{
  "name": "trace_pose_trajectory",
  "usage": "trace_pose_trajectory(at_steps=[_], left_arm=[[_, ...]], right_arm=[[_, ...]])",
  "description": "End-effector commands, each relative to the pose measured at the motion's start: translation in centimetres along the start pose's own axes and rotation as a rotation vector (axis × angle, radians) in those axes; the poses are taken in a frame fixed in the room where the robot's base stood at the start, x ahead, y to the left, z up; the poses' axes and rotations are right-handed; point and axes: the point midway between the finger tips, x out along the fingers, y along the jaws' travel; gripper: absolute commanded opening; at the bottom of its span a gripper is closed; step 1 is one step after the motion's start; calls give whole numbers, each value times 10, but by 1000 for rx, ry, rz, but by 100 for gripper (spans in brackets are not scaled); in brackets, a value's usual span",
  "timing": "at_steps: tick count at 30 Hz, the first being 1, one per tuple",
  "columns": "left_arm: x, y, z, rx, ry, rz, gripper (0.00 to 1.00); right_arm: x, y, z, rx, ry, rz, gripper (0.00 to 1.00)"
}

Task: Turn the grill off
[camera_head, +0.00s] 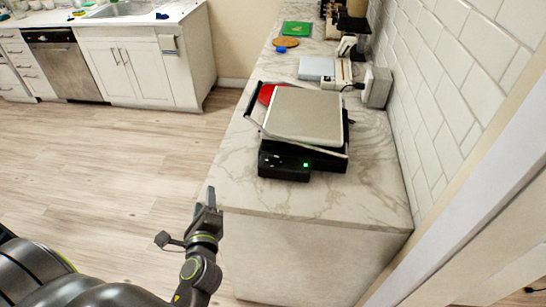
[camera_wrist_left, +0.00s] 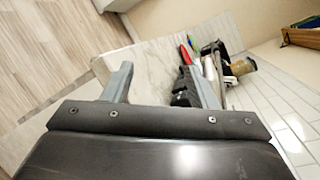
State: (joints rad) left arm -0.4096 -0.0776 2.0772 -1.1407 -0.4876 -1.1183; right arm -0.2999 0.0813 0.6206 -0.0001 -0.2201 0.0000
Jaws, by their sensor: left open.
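The grill (camera_head: 305,117) sits on the marble counter, its light grey lid down and tilted slightly. Its black front control box (camera_head: 283,167) shows a small lit green light (camera_head: 306,165) on the right side. My left gripper (camera_head: 208,203) is in front of the counter's left edge, lower than and to the left of the control box, apart from it and empty. In the left wrist view my left gripper (camera_wrist_left: 163,82) has its two fingers spread. The right finger there hides part of the dark objects on the counter. My right gripper is in neither view.
The counter (camera_head: 300,204) is bare in front of the grill. A red round item (camera_head: 268,93) lies by the grill's left side. Behind it are a toaster (camera_head: 344,75), a light blue box (camera_head: 315,68) and a green board (camera_head: 297,28). A tiled wall (camera_head: 450,90) bounds the right.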

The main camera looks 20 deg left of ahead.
Motion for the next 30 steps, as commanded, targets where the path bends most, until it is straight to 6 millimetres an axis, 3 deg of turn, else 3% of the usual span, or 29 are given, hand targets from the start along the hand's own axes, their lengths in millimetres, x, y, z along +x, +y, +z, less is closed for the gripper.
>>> trace_pose_trajectory(at_steps=[6,12,20,30], left_arm=[[1,-45,-64,616,62,-294,53],[-6,-60,-102,904,93,-443,53],[7,-68,-112,947,96,-468,53],[61,-88,-128,944,95,-467,53]], right_arm=[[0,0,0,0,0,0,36],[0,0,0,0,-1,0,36],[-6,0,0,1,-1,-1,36],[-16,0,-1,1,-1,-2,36]])
